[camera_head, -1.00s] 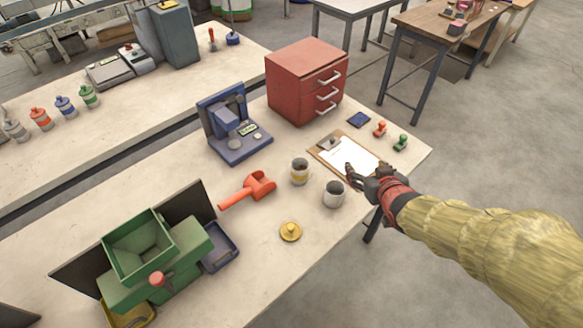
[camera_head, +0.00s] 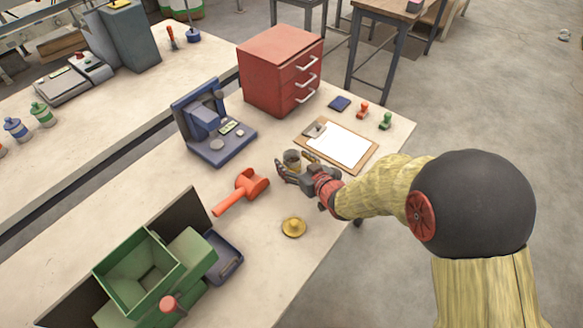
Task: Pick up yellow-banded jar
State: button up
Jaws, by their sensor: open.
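The yellow-banded jar (camera_head: 291,157) stands on the near bench, left of the clipboard. Its grey upper part shows, and its lower part and most of its band are hidden by my gripper. My gripper (camera_head: 296,167) is open at the jar, with its fingers on either side of it in the picture. I cannot tell whether they touch it. The second, white jar is not visible now; my gripper and wrist cover that area. A yellow lid (camera_head: 293,227) with a knob lies on the bench in front of my gripper.
An orange scoop (camera_head: 240,191) lies left of the jar. A blue device (camera_head: 213,128) and a red drawer cabinet (camera_head: 281,70) stand behind. The clipboard (camera_head: 340,146) lies right of the jar. A green hopper (camera_head: 140,268) is at front left. Bare bench surrounds the lid.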

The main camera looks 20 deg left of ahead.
jog(key=shift+w+a+f, duration=0.2)
jog(key=shift+w+a, duration=0.25)
jog(key=shift+c, duration=0.2)
jog(key=c, duration=1.5)
jog(key=shift+c, duration=0.2)
